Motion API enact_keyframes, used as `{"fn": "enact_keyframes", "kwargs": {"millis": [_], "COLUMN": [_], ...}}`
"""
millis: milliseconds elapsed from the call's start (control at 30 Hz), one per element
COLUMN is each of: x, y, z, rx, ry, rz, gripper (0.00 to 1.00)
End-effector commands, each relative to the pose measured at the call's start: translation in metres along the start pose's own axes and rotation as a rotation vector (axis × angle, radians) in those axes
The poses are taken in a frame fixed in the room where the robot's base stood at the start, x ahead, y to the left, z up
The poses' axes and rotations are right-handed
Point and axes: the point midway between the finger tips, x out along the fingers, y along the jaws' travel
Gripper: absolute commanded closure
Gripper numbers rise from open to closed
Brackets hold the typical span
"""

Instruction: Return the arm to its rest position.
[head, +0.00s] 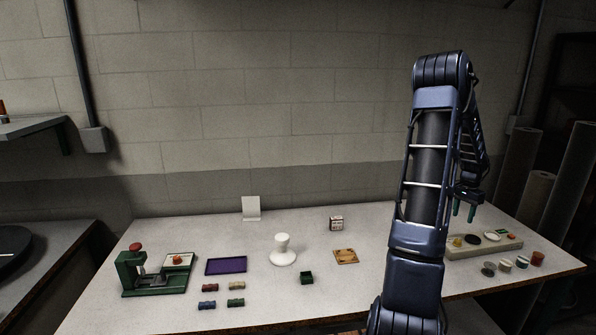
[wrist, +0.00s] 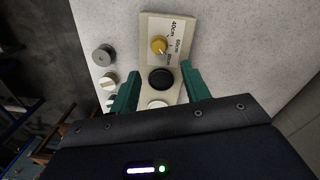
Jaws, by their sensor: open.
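My gripper (head: 464,211) hangs from my raised, folded arm on the right side of the table. Its green fingers point down above a pale tray-like board (head: 508,243). In the wrist view my gripper (wrist: 158,86) is open, with its fingers apart and nothing between them in its grasp. Below it in that view is the board (wrist: 190,22) with a yellow knob (wrist: 158,45), a black disc (wrist: 161,79) and a partly hidden white disc. The board carries printed cm marks.
Several small round pieces (head: 505,265) stand in front of the board. A wall rises behind the table (head: 330,290).

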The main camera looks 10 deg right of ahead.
Motion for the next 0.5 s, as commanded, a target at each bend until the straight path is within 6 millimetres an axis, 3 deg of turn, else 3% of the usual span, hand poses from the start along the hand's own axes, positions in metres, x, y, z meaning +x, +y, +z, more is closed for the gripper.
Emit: {"fn": "enact_keyframes", "kwargs": {"millis": [167,500], "x": [-0.028,-0.100], "y": [-0.020,-0.059], "z": [0.031,0.134], "rx": [-0.067,-0.283], "ry": [0.010,0.042], "rz": [-0.036,-0.124], "gripper": [0.53,0.53]}}
